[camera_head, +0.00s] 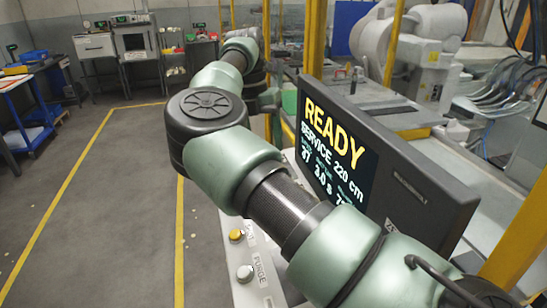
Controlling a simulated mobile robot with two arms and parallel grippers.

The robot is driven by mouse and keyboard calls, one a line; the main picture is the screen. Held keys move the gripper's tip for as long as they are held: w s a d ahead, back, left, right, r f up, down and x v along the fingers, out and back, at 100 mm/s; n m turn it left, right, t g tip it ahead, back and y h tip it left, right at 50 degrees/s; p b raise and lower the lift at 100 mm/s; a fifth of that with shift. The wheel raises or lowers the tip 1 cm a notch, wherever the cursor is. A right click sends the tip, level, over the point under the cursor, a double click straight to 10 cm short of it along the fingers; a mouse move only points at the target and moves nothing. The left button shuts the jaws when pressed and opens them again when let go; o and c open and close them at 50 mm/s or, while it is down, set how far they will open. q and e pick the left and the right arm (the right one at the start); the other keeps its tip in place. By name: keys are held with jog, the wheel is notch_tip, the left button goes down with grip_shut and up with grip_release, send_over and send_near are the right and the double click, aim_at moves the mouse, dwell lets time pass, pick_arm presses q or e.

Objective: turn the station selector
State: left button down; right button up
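No station selector can be made out; my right arm crosses in front of much of the pale control panel (234,262). A yellow button (236,235) and a silver button (245,273) show on the panel, with the label PURGE near the silver one. My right arm comes in from the lower right, bends at the left and reaches back past the screen. Its gripper (266,101) seems to be at the far end, small and partly hidden behind the arm; its fingers cannot be made out. My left gripper is out of view.
A dark screen (419,197) reading READY and SERVICE 220 cm stands right of the panel, close to my arm. Yellow posts (313,45) and a white robot arm (412,45) stand behind it. The grey floor (90,215) at left is clear, with yellow lines.

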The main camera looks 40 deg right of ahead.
jog(key=shift+s+a+f, duration=0.2)
jog(key=shift+a+f, duration=0.1)
jog(key=shift+f, duration=0.3)
jog(key=shift+s+a+f, duration=0.2)
jog(key=shift+a+f, duration=0.1)
jog(key=shift+f, duration=0.3)
jog(key=f, duration=0.1)
jog(key=d+f, duration=0.1)
jog(key=shift+f+p, duration=0.35)
jog(key=shift+p, duration=0.05)
jog(key=shift+d+f, duration=0.15)
jog(key=shift+f, duration=0.2)
jog(key=shift+s, duration=0.15)
jog(key=shift+f, duration=0.1)
grip_shut()
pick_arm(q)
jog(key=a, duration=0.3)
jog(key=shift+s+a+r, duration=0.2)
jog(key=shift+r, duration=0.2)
